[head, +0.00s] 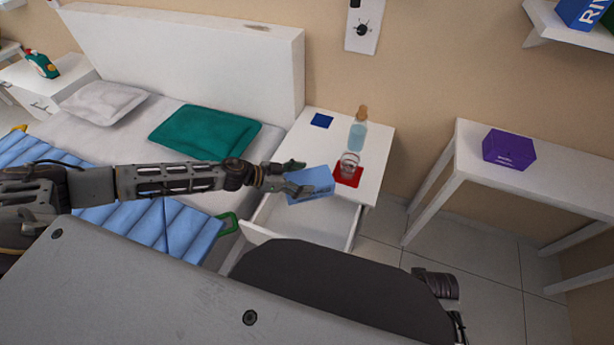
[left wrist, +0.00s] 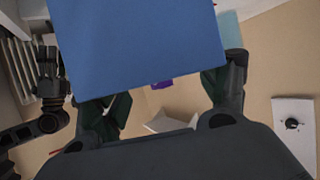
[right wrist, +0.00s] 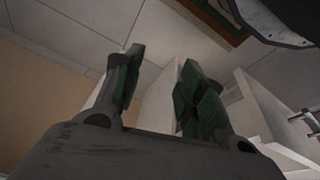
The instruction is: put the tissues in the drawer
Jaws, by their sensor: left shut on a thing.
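A blue box, which I take to be the tissues (head: 312,185), is held between the fingers of my left gripper (head: 291,178). The box's broad blue face (left wrist: 140,40) fills the upper part of the left wrist view. The gripper holds it over the front of the white nightstand. The nightstand's drawer (head: 310,222) is pulled open below the box. Its inside shows pale and looks empty, though part is hidden by the box and my body. My right gripper (right wrist: 160,85) has its fingers apart with nothing between them, away from the nightstand.
The bed (head: 135,125) stands left. A purple box (head: 510,149) sits on a white table at right.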

